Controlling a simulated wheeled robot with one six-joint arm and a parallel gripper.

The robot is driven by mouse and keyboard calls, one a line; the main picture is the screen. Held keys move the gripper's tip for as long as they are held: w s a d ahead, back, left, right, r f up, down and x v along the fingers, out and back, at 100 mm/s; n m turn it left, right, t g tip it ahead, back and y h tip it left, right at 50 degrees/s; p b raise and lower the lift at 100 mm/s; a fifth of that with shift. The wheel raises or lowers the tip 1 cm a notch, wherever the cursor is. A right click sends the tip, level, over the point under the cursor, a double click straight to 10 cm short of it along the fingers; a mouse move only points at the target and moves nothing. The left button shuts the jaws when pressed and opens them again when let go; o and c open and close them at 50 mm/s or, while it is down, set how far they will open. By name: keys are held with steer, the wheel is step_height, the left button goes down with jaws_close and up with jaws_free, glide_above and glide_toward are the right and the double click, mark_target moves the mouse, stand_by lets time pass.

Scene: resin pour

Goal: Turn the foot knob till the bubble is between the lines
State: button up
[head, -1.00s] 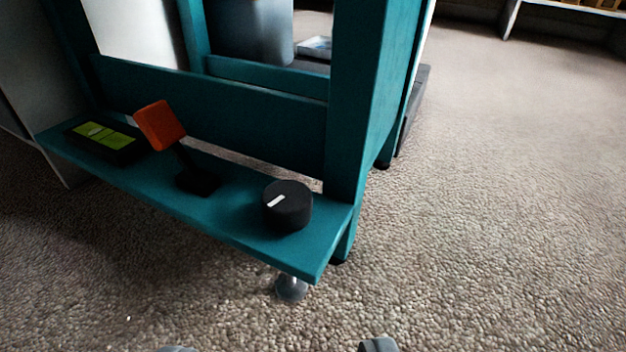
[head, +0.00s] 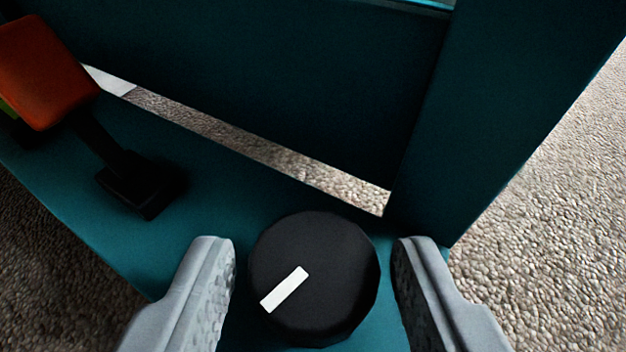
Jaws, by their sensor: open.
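The foot knob (head: 325,265) is a black round knob with a white mark on its top, on the teal shelf. The white mark points to the lower left. My gripper (head: 314,262) is open, with one grey finger on each side of the knob. A small gap shows between each finger and the knob's side. The bubble level is mostly hidden behind the orange-red lever head; only a sliver of green (head: 8,108) shows at the left edge. The bubble and its lines cannot be seen.
The lever (head: 45,75) with the orange-red head and black base stands on the teal shelf (head: 200,210), left of the knob. A teal upright post (head: 500,100) rises behind and right of the knob. Pebbled floor (head: 545,220) lies beyond the shelf.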

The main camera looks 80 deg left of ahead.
steer(key=shift+x, duration=1.15)
steer(key=shift+c, duration=0.5)
steer(key=c, duration=0.6)
steer(key=shift+s+t, duration=0.1)
steer(key=shift+t, duration=0.2)
